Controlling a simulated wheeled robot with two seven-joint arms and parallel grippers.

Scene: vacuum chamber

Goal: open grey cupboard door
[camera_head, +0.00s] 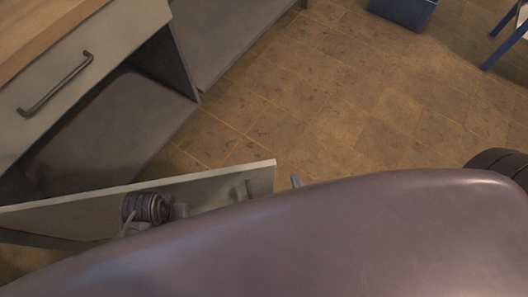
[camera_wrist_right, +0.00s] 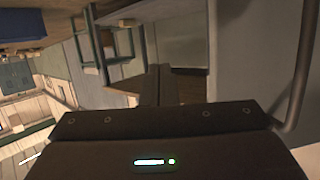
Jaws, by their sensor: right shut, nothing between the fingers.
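The grey cupboard door (camera_head: 85,212) stands swung out from the open cupboard (camera_head: 110,125) in the head view. Its small upright handle (camera_head: 248,188) is near the free end. My right gripper (camera_head: 180,210) is low in front of the door and partly hidden by my body. In the right wrist view its fingers (camera_wrist_right: 160,86) are together and empty. A bar handle (camera_wrist_right: 298,70) stands close to their right, apart from them, beside a grey panel (camera_wrist_right: 250,60). I cannot be sure this is the door's handle. My left gripper cannot be made out.
A drawer front (camera_head: 85,75) with a dark bar handle (camera_head: 55,85) sits above the open compartment, under a wooden top (camera_head: 40,30). The tiled floor (camera_head: 340,90) is clear to the right. A blue box (camera_head: 404,10) stands at the back.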

